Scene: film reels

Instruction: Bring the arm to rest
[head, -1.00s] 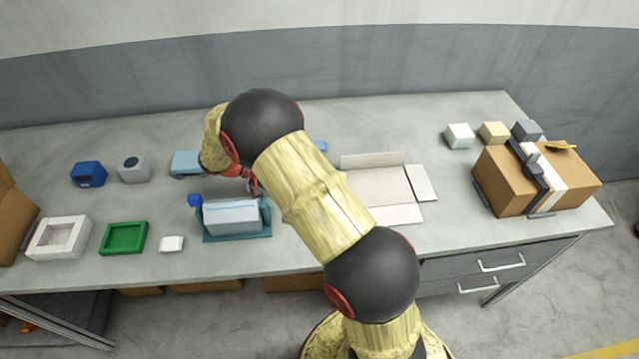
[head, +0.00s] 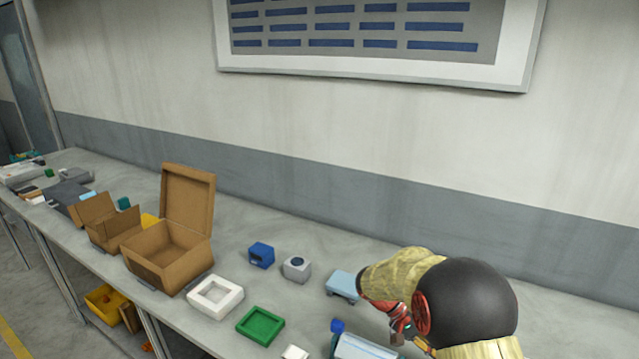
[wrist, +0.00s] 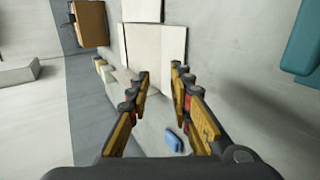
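My gripper (wrist: 160,75) shows in the wrist view with its two fingers spread apart and nothing between them. It is above the grey workbench (wrist: 245,120), with flat pale panels (wrist: 155,45) beyond the fingertips. In the head view my arm comes in from the lower right, bent over the bench, and my gripper (head: 405,335) is partly hidden by my own wrist and cut close to the bottom edge. A light blue-grey box in a teal holder (head: 358,347) lies just left of it.
An open cardboard box (head: 170,250) stands on the bench at left. A white frame (head: 215,296), a green tray (head: 260,326), a blue block (head: 261,255), a grey block (head: 297,268) and a light blue item (head: 343,284) lie between it and my arm. The wall runs behind.

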